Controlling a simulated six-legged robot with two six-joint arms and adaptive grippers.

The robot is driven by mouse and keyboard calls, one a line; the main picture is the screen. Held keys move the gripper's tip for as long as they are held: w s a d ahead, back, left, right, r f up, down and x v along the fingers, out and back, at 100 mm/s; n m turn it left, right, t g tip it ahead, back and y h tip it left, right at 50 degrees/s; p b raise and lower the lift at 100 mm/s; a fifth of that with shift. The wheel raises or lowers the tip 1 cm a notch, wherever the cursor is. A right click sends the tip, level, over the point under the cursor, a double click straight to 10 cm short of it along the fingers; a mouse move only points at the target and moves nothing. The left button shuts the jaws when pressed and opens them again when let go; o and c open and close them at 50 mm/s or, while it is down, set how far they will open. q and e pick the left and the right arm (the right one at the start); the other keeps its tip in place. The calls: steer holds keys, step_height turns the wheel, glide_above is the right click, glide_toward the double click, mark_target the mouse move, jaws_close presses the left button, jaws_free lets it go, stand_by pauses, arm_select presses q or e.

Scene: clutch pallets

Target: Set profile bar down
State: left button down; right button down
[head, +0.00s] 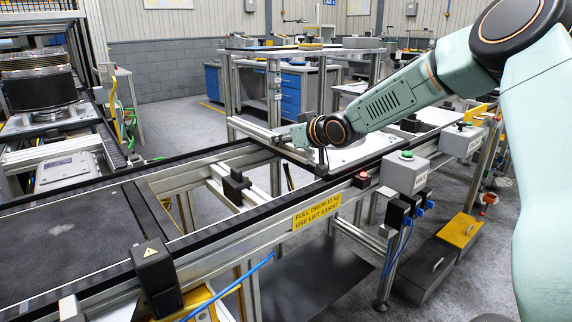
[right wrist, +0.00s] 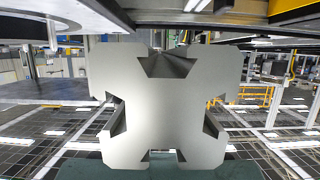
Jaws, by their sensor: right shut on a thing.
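The profile bar (right wrist: 165,105) fills the middle of the right wrist view. It is a light grey metal bar with slots in its sides, seen end-on. My right gripper (head: 299,135) is shut on it, over the far side of the conveyor frame in the head view. In that view a silver bar (head: 252,129) lies along the line of the gripper, but I cannot tell whether it is the held bar or part of the stand. Whether the held bar touches a surface is hidden. My left gripper is not in view.
A conveyor frame (head: 235,228) with black edges crosses the head view. A pale plate (head: 350,156) lies below my right wrist. A raised shelf (head: 300,52) stands behind. Grey button boxes (head: 404,173) sit along the front rail.

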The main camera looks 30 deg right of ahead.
step_height(320, 180, down, 8)
steer(key=b, duration=0.2)
steer(key=shift+w+a+r, duration=0.15)
steer(key=shift+w+r, duration=0.05)
steer(key=shift+r, duration=0.05)
steer(key=c, duration=1.5)
jaws_free()
steer(key=shift+f, duration=0.1)
steer(key=o, duration=0.4)
steer(key=shift+s, duration=0.2)
steer(key=shift+o, duration=0.2)
steer(key=shift+w, duration=0.1)
steer(key=shift+w, duration=0.1)
